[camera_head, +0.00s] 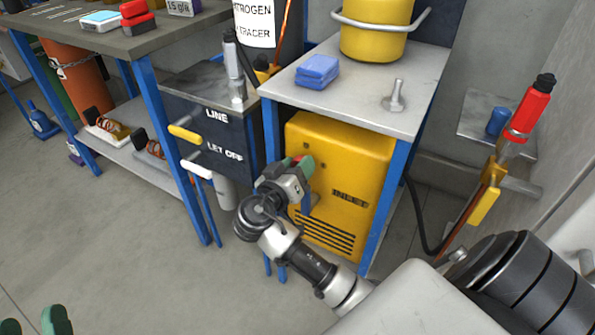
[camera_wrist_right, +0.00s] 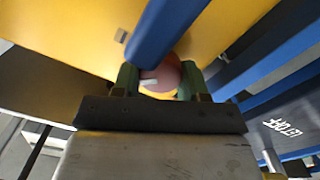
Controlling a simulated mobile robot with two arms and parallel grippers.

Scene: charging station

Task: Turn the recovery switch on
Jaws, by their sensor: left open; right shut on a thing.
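The yellow recovery machine (camera_head: 345,170) stands under the table at the centre right, with the word INLET and slots on its front. My right gripper (camera_head: 303,163) is at the machine's upper left front, and a bit of red shows by its green fingers. In the right wrist view, the round reddish switch knob (camera_wrist_right: 165,78) with a white mark sits between the two green fingers, which are shut on it.
The table (camera_head: 430,75) above the machine holds a blue cloth (camera_head: 317,71), a metal fitting (camera_head: 396,96) and a yellow tank (camera_head: 375,35). A dark panel (camera_head: 222,130) with LINE and LET OFF labels is left of the machine. Floor at lower left is clear.

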